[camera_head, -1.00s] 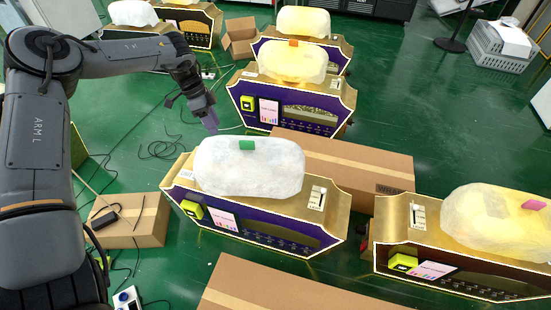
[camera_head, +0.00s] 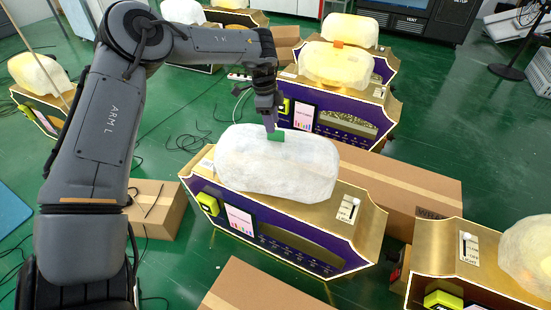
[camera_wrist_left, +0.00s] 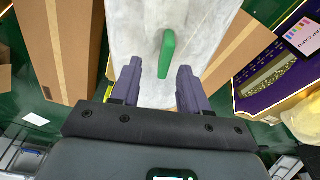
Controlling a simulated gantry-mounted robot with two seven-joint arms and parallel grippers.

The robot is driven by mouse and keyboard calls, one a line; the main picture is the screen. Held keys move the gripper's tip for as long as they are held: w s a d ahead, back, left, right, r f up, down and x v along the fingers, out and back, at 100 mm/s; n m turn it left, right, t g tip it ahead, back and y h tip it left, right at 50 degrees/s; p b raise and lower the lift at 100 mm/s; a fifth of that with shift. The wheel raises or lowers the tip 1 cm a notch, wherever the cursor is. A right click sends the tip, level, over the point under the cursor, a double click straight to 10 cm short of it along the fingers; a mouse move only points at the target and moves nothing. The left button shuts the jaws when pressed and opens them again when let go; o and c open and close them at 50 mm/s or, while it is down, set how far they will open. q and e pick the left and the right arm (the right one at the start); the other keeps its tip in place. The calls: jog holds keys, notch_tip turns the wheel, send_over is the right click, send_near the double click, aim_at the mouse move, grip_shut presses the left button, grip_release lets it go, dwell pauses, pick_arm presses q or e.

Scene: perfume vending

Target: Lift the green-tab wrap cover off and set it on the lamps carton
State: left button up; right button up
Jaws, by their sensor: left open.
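The wrap cover (camera_head: 262,172) is a white translucent bulge on top of the nearest gold-and-purple machine (camera_head: 330,240). Its green tab (camera_head: 277,136) stands up near the back of the cover's top. My left gripper (camera_head: 270,124) points down just above the tab. In the left wrist view the open fingers (camera_wrist_left: 160,74) are on either side of the line of the green tab (camera_wrist_left: 168,50), with the tab beyond their tips and nothing between them. Which carton is the lamps carton cannot be read. My right gripper is not in view.
One long carton (camera_head: 410,190) lies behind the machine, another (camera_head: 255,290) in front, and a smaller one (camera_head: 158,205) at its left. Other covered machines stand behind (camera_head: 370,118) and at right (camera_head: 460,270). Cables (camera_head: 195,142) lie on the green floor.

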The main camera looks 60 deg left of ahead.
aim_at(276, 133)
pick_arm(q)
jog(key=shift+w+f+b, duration=0.25)
jog(key=shift+f+b, duration=0.15)
jog(key=shift+f, duration=0.35)
jog(key=f+b, duration=0.1)
jog(key=f, duration=0.1)
jog(key=w+f+b, duration=0.1)
jog(key=f+b, duration=0.1)
jog(key=shift+d+f, duration=0.15)
grip_shut()
